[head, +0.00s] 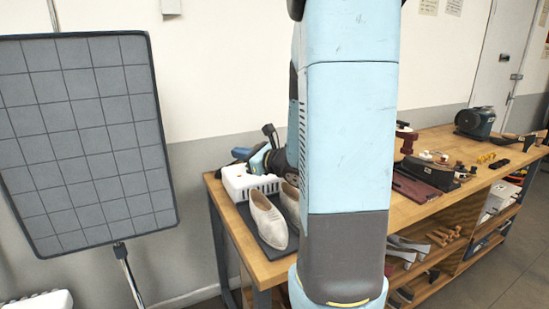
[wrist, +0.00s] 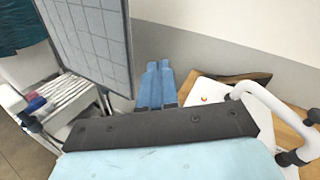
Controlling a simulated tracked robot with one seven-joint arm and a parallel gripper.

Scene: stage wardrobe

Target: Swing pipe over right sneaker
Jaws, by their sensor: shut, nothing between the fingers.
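A pair of pale beige sneakers stands on a dark mat (head: 256,230) on the bench. The left one (head: 267,222) shows well; the right sneaker (head: 291,204) is partly hidden behind my arm. Behind them is a white slotted unit (head: 236,181), whose white top (wrist: 208,98) shows in the wrist view. A bent white pipe (wrist: 268,101) with dark fittings rises at that unit's right in the wrist view. My gripper (wrist: 154,68) has its blue fingers together and empty, beside the unit and apart from the pipe. The sneakers are outside the wrist view.
A grey gridded panel (head: 85,140) on a stand is left of the bench (head: 264,266). A white rack (wrist: 75,100) shows at left in the wrist view.

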